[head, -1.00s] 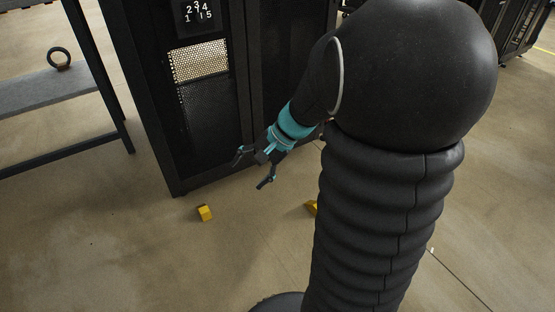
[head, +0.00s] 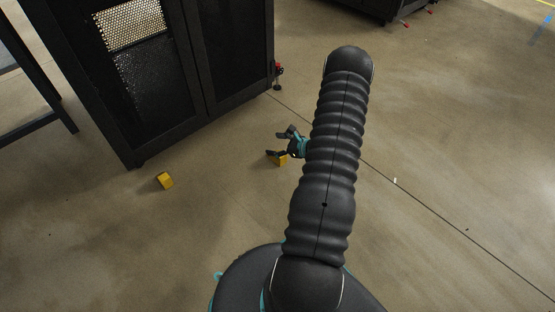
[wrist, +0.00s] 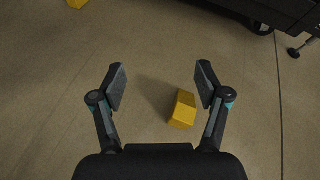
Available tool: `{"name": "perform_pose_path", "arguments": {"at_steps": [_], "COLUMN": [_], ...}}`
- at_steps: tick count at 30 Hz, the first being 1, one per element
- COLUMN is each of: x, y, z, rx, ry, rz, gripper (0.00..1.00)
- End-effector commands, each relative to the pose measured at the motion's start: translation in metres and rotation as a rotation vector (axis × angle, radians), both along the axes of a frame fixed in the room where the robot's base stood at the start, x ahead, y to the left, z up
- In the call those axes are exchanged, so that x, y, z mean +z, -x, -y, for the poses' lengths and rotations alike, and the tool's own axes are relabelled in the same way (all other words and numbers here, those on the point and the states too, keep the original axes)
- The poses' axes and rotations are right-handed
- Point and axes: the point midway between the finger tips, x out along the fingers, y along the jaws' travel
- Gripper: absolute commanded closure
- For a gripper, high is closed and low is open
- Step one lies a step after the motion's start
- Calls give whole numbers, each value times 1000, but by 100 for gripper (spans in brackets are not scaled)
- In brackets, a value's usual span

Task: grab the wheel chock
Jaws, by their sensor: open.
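A yellow wheel chock (wrist: 183,109) lies on the floor in the wrist view, seen between the fingers and closer to the right one. My gripper (wrist: 160,86) is open and empty, with its fingers spread to either side of the chock in the picture; its height above the floor is hard to tell. In the head view my gripper (head: 281,143) is left of my arm, with the same chock (head: 282,160) partly hidden at its fingertips. A second yellow chock (head: 165,180) lies on the floor farther left, and it shows at the top left of the wrist view (wrist: 77,3).
A black rack cabinet (head: 190,85) stands behind the chocks. A levelling foot (wrist: 297,48) and a caster (wrist: 261,28) show at its base. A dark table leg (head: 45,70) stands at the far left. The floor (head: 440,200) on the right is clear.

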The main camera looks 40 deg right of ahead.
Motion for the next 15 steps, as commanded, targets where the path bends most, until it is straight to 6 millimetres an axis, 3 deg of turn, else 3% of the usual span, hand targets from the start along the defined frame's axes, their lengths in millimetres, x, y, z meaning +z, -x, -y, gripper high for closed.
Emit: {"name": "perform_pose_path", "arguments": {"at_steps": [1, 6, 11, 15], "x": [-29, -90, -120, -131], "y": [11, 38, 53, 50], "z": [13, 45, 58, 60], "rx": [-70, -255, -348, -370], "ry": [-37, -116, -151, -158], "rz": [-13, -34, -44, -46], "gripper": [25, 25, 25, 25]}}
